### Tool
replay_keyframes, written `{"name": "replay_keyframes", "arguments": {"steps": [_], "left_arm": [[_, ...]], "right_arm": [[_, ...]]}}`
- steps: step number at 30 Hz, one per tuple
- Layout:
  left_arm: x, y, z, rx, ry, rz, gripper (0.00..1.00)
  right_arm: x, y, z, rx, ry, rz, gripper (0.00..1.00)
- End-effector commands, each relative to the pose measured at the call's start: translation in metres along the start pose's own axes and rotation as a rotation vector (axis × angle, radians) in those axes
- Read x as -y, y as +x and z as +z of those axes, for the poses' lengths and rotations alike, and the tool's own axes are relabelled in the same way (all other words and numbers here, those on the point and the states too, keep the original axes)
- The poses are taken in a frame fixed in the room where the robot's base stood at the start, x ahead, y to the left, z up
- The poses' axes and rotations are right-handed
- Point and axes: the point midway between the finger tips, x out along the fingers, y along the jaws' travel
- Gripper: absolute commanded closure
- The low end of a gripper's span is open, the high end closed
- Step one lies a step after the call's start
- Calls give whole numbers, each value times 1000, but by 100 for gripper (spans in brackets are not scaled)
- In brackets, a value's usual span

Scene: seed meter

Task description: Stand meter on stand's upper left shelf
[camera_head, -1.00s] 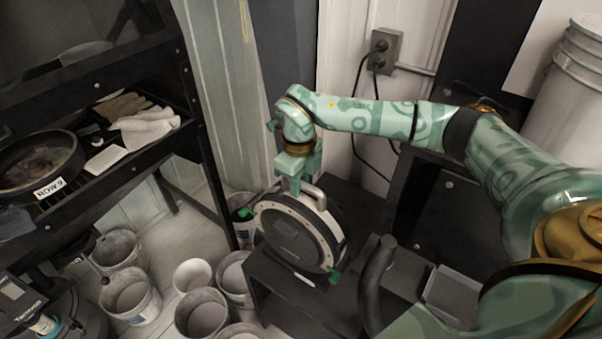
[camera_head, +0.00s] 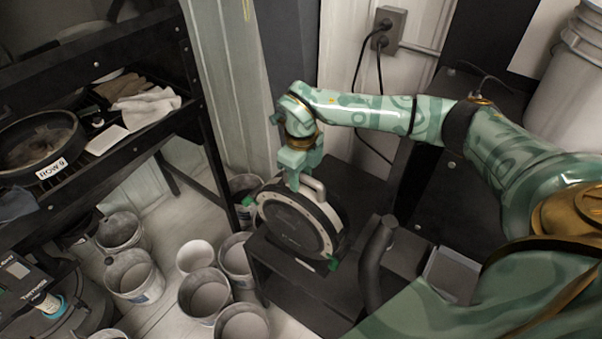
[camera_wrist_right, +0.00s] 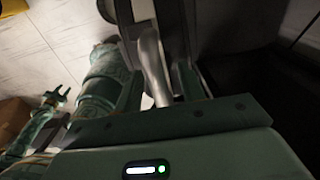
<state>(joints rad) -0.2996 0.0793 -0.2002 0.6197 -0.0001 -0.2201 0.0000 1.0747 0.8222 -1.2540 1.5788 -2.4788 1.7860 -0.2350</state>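The meter (camera_head: 296,228) is a round dark disc with a pale rim, a grey top handle and green knobs. It stands on edge on a low dark stand (camera_head: 325,305), tilted a little. My right gripper (camera_head: 298,183) is at the top handle. In the right wrist view, the handle (camera_wrist_right: 152,62) runs between the right gripper's fingers (camera_wrist_right: 160,90), with narrow gaps beside it, so they look open around it. My left gripper (camera_wrist_right: 57,95) appears small and open at the left of that view, away from the meter. The stand's compartments are mostly hidden.
A black shelf rack (camera_head: 120,180) at the left holds a round pan (camera_head: 40,142), a white cloth (camera_head: 147,107) and gloves. Several grey pails (camera_head: 135,275) crowd the floor between rack and stand. A dark upright curved bar (camera_head: 376,265) stands right of the meter.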

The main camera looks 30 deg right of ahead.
Motion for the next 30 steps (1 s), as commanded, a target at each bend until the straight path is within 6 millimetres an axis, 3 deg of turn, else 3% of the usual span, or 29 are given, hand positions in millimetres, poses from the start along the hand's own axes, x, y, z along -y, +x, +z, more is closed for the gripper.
{"name": "replay_keyframes", "arguments": {"steps": [5,19,24,30], "left_arm": [[0,-2,0,0,0,0,64],[1,-13,-3,-5,0,-2,64],[1,-14,-3,-5,0,-2,64],[1,-14,-3,-5,0,-2,64]], "right_arm": [[0,-10,0,2,0,0,60],[1,-107,1,3,1,-2,60],[0,-120,0,1,1,0,60],[0,-120,0,0,0,0,60]]}}
